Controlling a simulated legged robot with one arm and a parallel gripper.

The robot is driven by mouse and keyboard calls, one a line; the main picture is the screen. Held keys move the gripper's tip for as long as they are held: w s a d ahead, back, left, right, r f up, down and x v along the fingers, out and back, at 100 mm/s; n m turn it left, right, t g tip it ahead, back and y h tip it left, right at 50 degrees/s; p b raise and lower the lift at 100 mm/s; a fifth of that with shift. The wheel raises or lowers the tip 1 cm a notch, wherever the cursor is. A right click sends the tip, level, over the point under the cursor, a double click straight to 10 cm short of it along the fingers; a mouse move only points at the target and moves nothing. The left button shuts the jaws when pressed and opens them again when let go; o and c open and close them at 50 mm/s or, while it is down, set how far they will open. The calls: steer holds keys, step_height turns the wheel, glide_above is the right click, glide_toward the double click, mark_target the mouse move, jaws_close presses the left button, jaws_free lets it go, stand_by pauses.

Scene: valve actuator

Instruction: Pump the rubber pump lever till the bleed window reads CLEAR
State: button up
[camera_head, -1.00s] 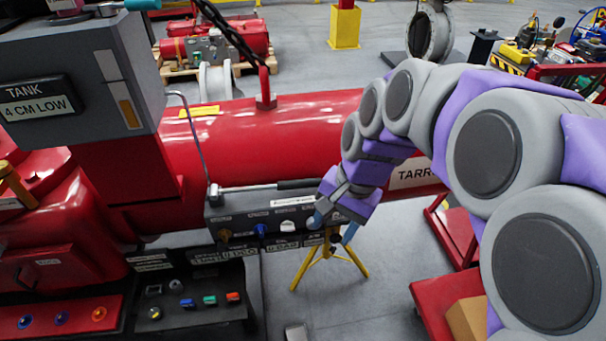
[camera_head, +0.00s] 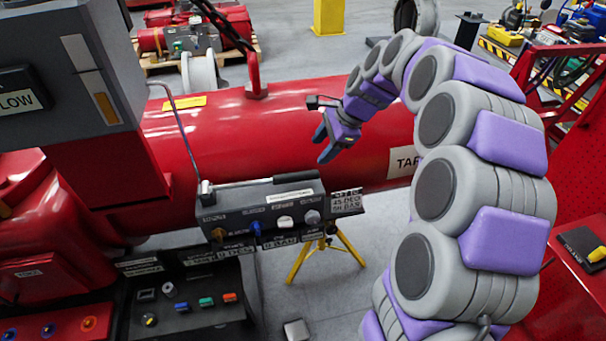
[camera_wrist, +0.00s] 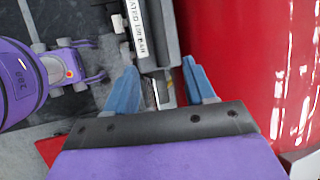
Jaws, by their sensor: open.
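The pump lever (camera_head: 295,177) is a metal rod with a dark rubber grip at its right end, lying nearly flat along the top of the grey pump box (camera_head: 262,215). My gripper (camera_head: 325,145) is open and empty, above and behind the grip end, in front of the red cylinder in the head view. In the wrist view my blue fingertips (camera_wrist: 158,68) are spread, with part of the box and a dark bar between and beyond them. I cannot make out a bleed window reading CLEAR. A grey display at upper left is partly cut off and shows LOW (camera_head: 20,100).
A large red cylinder (camera_head: 290,120) lies behind the box. A yellow tripod (camera_head: 345,245) stands below the box's right end. A small placard (camera_head: 346,201) sits at that end. A panel with coloured buttons (camera_head: 195,303) is at lower left.

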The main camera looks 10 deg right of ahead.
steer(key=b, duration=0.1)
glide_above(301, 174)
steer(key=s+d, duration=0.2)
step_height(301, 174, down, 5)
steer(key=f, duration=0.1)
steer(key=w+f+b, duration=0.1)
steer(key=f, duration=0.3)
steer(key=shift+w+a+f, duration=0.1)
steer(key=shift+w+a, duration=0.2)
steer(key=shift+w+a+f, duration=0.1)
steer(key=shift+f, duration=0.2)
steer(key=shift+a+f+b, duration=0.25)
steer(key=shift+a+b, duration=0.05)
steer(key=shift+a, duration=0.05)
steer(key=shift+w+a+f, duration=0.1)
steer(key=shift+a, duration=0.55)
steer(key=shift+d, duration=0.7)
steer(key=c, duration=0.5)
steer(key=shift+a, duration=0.2)
jaws_close()
